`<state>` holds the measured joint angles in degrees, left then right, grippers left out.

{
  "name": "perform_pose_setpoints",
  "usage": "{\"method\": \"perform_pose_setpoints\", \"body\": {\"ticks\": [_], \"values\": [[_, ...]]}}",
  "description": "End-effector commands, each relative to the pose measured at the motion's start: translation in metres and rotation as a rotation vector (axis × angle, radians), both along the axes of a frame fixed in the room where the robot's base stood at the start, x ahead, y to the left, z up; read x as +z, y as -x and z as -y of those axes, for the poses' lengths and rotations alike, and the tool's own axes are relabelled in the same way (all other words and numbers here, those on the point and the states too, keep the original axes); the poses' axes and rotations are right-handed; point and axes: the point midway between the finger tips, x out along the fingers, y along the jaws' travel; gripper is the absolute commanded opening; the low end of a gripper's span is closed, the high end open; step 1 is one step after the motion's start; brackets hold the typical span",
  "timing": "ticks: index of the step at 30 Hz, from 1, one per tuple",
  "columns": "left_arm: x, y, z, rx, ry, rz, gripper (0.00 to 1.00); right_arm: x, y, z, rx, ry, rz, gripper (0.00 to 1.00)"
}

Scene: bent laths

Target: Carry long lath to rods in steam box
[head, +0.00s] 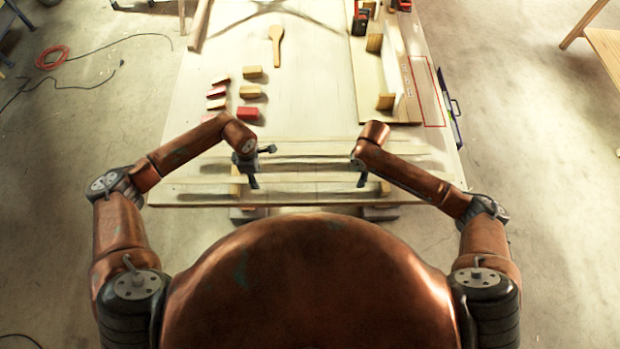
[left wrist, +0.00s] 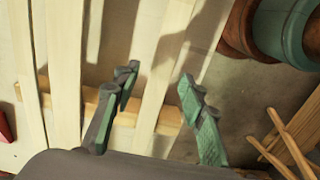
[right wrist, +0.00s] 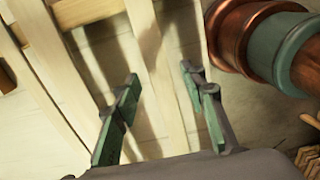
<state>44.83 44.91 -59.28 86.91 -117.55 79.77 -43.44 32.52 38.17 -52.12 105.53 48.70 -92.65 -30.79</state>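Several long pale laths lie side by side across the front of the table. The nearest lath (head: 310,178) rests on small wooden supports near its ends. My left gripper (head: 256,166) is over its left half, and my right gripper (head: 361,170) over its right half. In the left wrist view my fingers (left wrist: 155,105) are apart, with a lath (left wrist: 162,75) running between and beyond them. In the right wrist view my fingers (right wrist: 160,105) are also apart, with a lath (right wrist: 150,50) between them. Neither grips anything visibly. I cannot clearly make out the steam box or its rods.
A plywood board (head: 372,85) with upright pieces and wooden blocks (head: 385,101) stands at the table's right. A red outlined rectangle (head: 429,92) lies beside it. Red blocks (head: 247,113), yellow blocks (head: 251,72) and a wooden mallet (head: 275,44) lie behind the laths.

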Motion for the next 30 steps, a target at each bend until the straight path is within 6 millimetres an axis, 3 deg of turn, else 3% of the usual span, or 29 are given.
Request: {"method": "perform_pose_setpoints", "body": {"ticks": [16,30], "values": [[0.0004,-0.0002,0.0000,0.000,0.000,0.000,0.00,0.0002,0.0000,0.0000,0.000,0.000,0.000,0.00],[0.0054,-0.0003,0.0000,0.000,0.000,0.001,0.00,0.0052,-0.0001,0.0001,0.000,0.000,0.000,0.00]]}}
